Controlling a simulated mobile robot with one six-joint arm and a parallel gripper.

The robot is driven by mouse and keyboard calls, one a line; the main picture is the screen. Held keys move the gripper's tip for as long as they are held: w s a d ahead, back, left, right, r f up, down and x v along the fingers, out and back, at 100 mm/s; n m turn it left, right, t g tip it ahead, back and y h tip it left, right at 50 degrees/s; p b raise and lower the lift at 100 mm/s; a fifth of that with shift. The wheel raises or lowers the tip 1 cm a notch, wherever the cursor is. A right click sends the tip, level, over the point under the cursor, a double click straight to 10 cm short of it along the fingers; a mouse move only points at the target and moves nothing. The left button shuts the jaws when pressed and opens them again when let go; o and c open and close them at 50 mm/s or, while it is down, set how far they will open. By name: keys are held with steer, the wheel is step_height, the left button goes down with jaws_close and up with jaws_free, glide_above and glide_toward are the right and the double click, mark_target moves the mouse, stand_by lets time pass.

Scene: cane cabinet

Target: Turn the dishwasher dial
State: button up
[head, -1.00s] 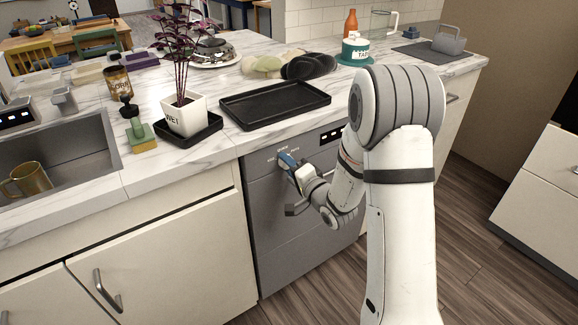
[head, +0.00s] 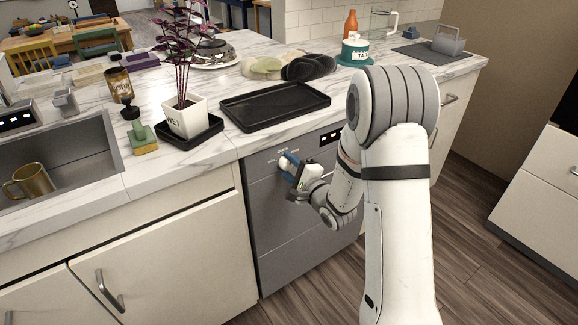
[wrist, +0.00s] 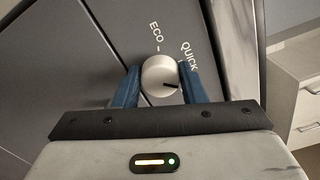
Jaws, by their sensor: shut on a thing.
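The dishwasher (head: 285,245) has a grey front set under the marble counter. Its dial (wrist: 157,72) is a round silver knob with a dark pointer line. In the wrist view the line points right and slightly down, below the word QUICK; the word ECO is printed above the knob. My gripper (wrist: 160,82) has its two blue fingers on either side of the dial, shut on it. In the head view my gripper (head: 289,167) is at the upper left of the dishwasher front, and the fingers partly hide the dial there.
A black tray (head: 275,104) lies on the counter above the dishwasher. A potted plant (head: 184,119) and a sink with a brass mug (head: 31,181) are to the left. A drawer unit (head: 545,190) stands at the right, with clear floor between.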

steer(key=shift+f, duration=0.15)
steer(key=o, duration=1)
steer(key=shift+v, duration=3.95)
